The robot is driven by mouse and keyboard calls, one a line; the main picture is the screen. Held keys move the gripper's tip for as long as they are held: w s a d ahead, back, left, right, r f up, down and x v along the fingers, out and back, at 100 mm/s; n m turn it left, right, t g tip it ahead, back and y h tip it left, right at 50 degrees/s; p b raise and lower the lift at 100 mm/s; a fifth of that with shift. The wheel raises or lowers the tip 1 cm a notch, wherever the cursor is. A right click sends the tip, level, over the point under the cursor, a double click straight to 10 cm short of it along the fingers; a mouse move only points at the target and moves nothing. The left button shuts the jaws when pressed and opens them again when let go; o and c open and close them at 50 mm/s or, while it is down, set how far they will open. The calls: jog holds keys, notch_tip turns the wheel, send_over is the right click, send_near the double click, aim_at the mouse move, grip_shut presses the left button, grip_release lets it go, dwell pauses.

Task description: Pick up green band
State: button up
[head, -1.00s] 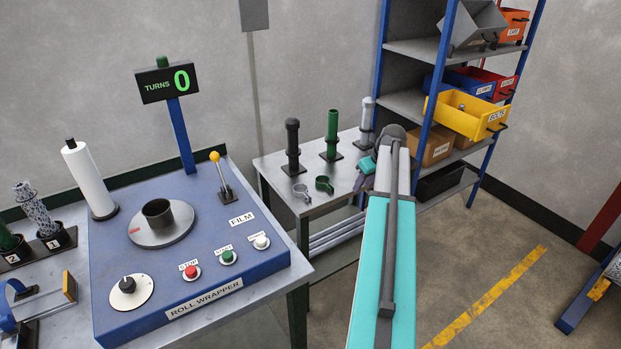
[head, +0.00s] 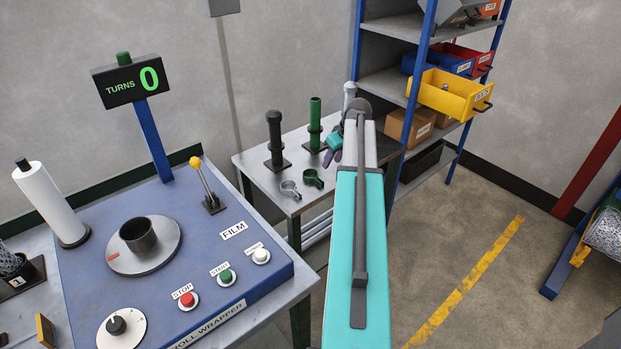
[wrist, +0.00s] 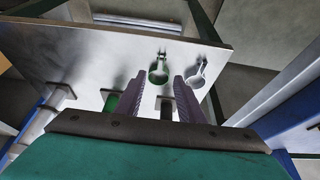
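The green band (head: 313,179) is a small open clamp ring with a tab, lying on the small grey metal table. In the wrist view the green band (wrist: 159,73) shows beyond the fingertips, roughly in line with the gap between them. My gripper (head: 335,152) is up and to the right of the band in the head view, near the green post, partly covered by my arm. In the wrist view my gripper (wrist: 156,84) has its two dark purple fingers apart with nothing held between them.
A grey band (head: 290,189) lies close beside the green one. A dark post (head: 275,140), a green post (head: 315,125) and a pale post (head: 349,97) stand behind on the table. The roll wrapper (head: 185,250) is at left, the bin shelf (head: 392,72) at right.

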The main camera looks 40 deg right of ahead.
jog(key=shift+w+a, duration=0.15)
jog(key=p, duration=0.2)
send_near(319, 180)
jog(key=shift+s+x, duration=0.2)
jog(key=shift+x, duration=1.4)
jog(key=shift+w+a+f+p, duration=0.1)
jog(key=shift+a+f+p, duration=0.1)
jog(key=shift+p, duration=0.15)
jog(key=shift+w+d+f+p, duration=0.2)
jog(key=shift+w+f+p, duration=0.3)
jog(key=shift+f+p, duration=0.25)
jog(key=shift+p+x, duration=0.6)
jog(key=shift+x, duration=0.95)
jog(key=shift+s, duration=0.1)
grip_shut()
